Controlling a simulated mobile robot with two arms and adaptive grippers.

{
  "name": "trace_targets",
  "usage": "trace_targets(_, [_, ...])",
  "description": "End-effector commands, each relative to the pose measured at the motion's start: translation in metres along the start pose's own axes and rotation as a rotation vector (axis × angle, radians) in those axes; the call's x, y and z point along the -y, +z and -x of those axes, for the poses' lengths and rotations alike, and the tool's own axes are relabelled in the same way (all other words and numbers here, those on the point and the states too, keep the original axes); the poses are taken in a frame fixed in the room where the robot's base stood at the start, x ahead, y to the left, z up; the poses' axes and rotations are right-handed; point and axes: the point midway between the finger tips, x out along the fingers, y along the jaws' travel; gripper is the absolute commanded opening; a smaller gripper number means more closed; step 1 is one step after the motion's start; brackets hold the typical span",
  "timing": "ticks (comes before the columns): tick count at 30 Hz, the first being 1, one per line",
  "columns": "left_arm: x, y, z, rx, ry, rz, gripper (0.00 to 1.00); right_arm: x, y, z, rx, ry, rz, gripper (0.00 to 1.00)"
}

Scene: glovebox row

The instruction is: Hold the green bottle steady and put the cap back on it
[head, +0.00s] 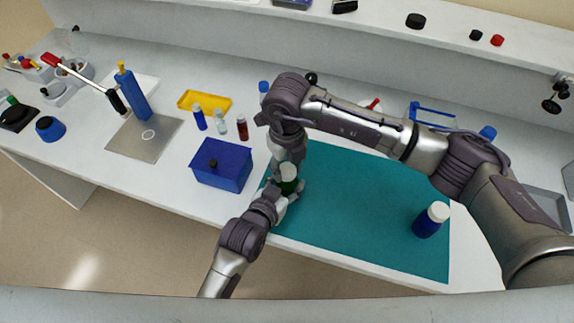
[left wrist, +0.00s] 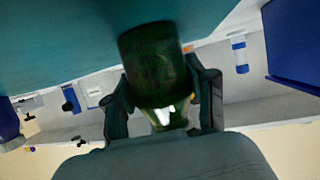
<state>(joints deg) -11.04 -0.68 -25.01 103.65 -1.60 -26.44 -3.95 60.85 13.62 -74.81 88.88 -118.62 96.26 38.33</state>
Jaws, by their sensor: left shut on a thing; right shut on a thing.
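The green bottle (head: 288,187) stands upright over the left part of the teal mat (head: 345,215). My left gripper (head: 287,193) is shut around its side; in the left wrist view the dark green bottle (left wrist: 153,60) sits between both fingers. The white cap (head: 289,170) shows right at the bottle's top. My right gripper (head: 288,163) comes down from above and is shut on the cap. I cannot tell whether the cap touches the bottle's neck, as the right wrist hides part of it.
A blue bottle with a white cap (head: 430,220) stands on the mat's right part. The mat's middle is clear.

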Motion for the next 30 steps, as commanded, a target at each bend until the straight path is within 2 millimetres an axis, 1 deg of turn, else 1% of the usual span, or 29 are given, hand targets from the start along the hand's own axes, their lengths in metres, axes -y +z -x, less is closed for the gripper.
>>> trace_targets(1, [0.000,0.001,0.000,0.001,0.000,0.000,0.00,0.000,0.000,0.000,0.000,0.001,-0.071,0.01])
trace_targets(5, [0.000,0.001,0.000,0.001,0.000,0.000,0.00,0.000,0.000,0.000,0.001,0.001,-0.069,0.01])
trace_targets(6, [0.000,0.001,0.000,0.001,0.000,-0.001,0.00,0.000,0.000,0.000,0.001,0.000,-0.068,0.44])
trace_targets(11, [0.000,0.001,0.000,0.001,0.000,-0.001,0.00,0.000,0.000,0.000,0.001,0.000,-0.067,0.71])
trace_targets(20, [0.000,0.001,0.000,0.001,0.000,0.000,0.00,0.000,0.000,0.000,0.001,0.000,-0.066,0.72])
trace_targets(23, [0.000,0.001,0.000,0.001,0.000,0.000,0.00,0.000,0.001,0.006,0.002,0.001,-0.065,0.72])
trace_targets(26, [0.000,0.001,0.000,0.001,0.000,0.000,0.00,0.000,0.001,0.019,0.004,0.000,-0.065,0.72])
trace_targets(30, [0.000,0.001,0.000,0.001,0.000,0.000,0.00,0.000,0.002,0.048,0.006,0.000,-0.065,0.72])
